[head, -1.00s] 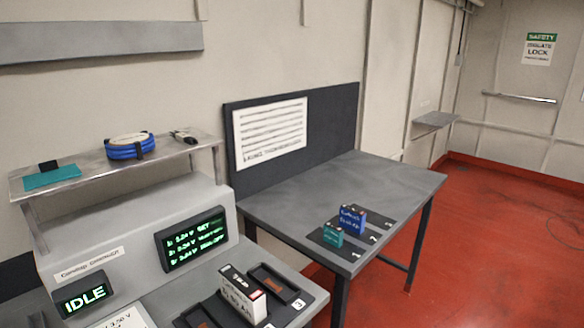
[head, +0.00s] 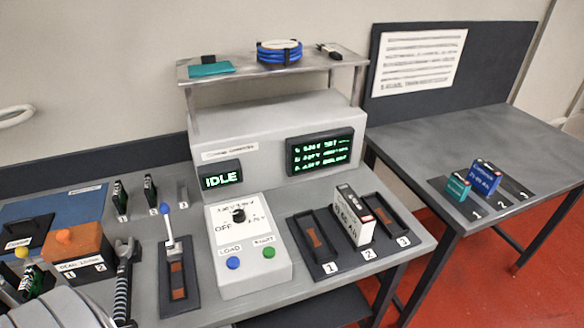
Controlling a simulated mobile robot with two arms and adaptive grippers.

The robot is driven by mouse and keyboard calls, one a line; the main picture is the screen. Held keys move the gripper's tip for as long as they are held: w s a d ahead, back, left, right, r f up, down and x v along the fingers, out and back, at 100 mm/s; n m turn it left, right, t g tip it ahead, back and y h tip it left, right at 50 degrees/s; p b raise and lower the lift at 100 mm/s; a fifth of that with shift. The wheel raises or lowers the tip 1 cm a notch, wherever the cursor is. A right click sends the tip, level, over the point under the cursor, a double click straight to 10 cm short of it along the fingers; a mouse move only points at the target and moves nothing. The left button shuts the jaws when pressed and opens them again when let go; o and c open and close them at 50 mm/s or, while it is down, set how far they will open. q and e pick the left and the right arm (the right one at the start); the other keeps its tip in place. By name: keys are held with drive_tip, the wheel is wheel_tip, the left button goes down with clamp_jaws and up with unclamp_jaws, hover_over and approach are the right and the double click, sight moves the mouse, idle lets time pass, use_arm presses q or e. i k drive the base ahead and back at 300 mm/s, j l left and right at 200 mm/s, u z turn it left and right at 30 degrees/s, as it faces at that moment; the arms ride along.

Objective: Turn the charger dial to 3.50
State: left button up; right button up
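The charger dial (head: 238,215) is a black knob on the sloped white control box (head: 254,273) in the middle of the bench. "OFF" is printed to its left, and small scale marks arc above it, too small to read. I cannot tell which mark the knob points to. Below it are a blue button (head: 233,263) labelled LOAD and a green button (head: 269,253). The grey charger housing (head: 265,125) behind carries a small screen (head: 221,176) reading IDLE and a larger screen (head: 320,152) with three green text lines.
Right of the box, a battery (head: 352,215) stands in slot 2 of a black tray (head: 331,267); slots 1 and 3 look empty. On the left are a blue-handled lever (head: 172,225), a wrench (head: 124,281) and an orange-brown box (head: 80,249). A side table (head: 437,150) holds two batteries.

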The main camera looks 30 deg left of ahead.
sight(238, 217)
drive_tip(key=u, duration=1.4)
